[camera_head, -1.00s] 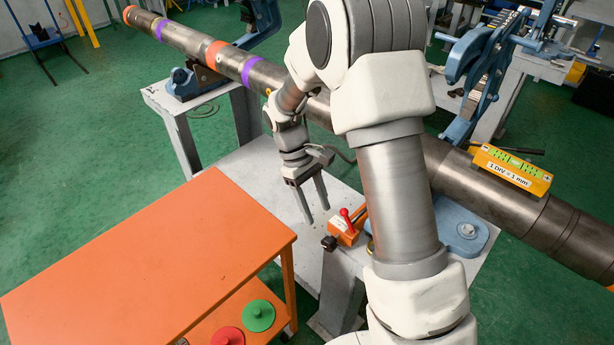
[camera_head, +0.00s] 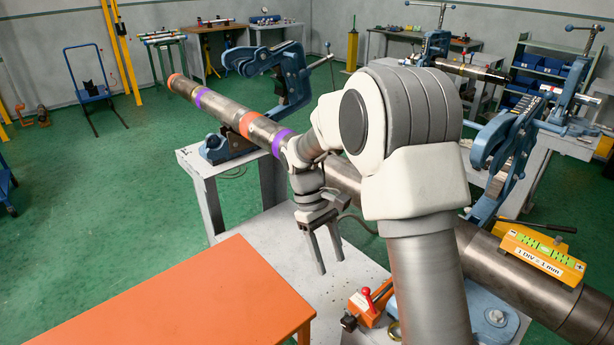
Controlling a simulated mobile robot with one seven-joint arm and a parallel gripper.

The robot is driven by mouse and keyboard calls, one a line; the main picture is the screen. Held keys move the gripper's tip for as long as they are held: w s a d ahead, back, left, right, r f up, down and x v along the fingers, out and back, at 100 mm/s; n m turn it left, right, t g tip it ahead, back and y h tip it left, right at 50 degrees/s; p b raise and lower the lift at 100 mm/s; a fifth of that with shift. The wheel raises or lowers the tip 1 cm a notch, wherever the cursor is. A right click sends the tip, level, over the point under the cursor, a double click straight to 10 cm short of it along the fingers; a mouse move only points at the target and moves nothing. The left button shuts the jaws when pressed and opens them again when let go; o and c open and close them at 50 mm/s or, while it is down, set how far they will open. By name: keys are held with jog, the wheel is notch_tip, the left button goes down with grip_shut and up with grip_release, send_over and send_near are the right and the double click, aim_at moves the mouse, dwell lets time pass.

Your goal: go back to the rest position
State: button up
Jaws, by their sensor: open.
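My gripper (camera_head: 330,256) hangs from my bent arm near the middle of the picture, fingers pointing down. Its two fingers are apart with nothing between them. It is in front of the long steel pipe (camera_head: 340,178) and above the grey bench top, touching neither as far as I can see. The pipe carries orange and purple bands and runs from the upper left to the lower right. My arm hides part of its middle.
An orange table (camera_head: 190,305) stands at the lower left. An orange tool with a red knob (camera_head: 368,302) sits right of my gripper. A yellow level (camera_head: 541,252) rests on the pipe. Blue vises (camera_head: 290,80) stand behind. Green floor is free at left.

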jog(key=s+d+r+m+t+y+p, duration=0.15)
jog(key=s+r, duration=0.25)
jog(key=r, duration=0.5)
jog(key=s+d+r+m+t+p, duration=0.1)
jog(key=s+r+m+t+p, duration=0.2)
jog(key=r, duration=0.5)
jog(key=s+d+r+m+t+p, duration=0.1)
jog(key=s+r+t+p, duration=0.1)
jog(key=s+r, duration=0.2)
jog(key=s+d+r+m+t+y+p, duration=0.1)
jog(key=s+r+t+p, duration=0.1)
jog(key=s+r, duration=0.3)
jog(key=s+t, duration=0.1)
jog(key=s, duration=0.3)
jog(key=shift+m, duration=0.35)
jog(key=shift+s+d, duration=0.1)
jog(key=shift+d, duration=0.1)
dwell(0.5)
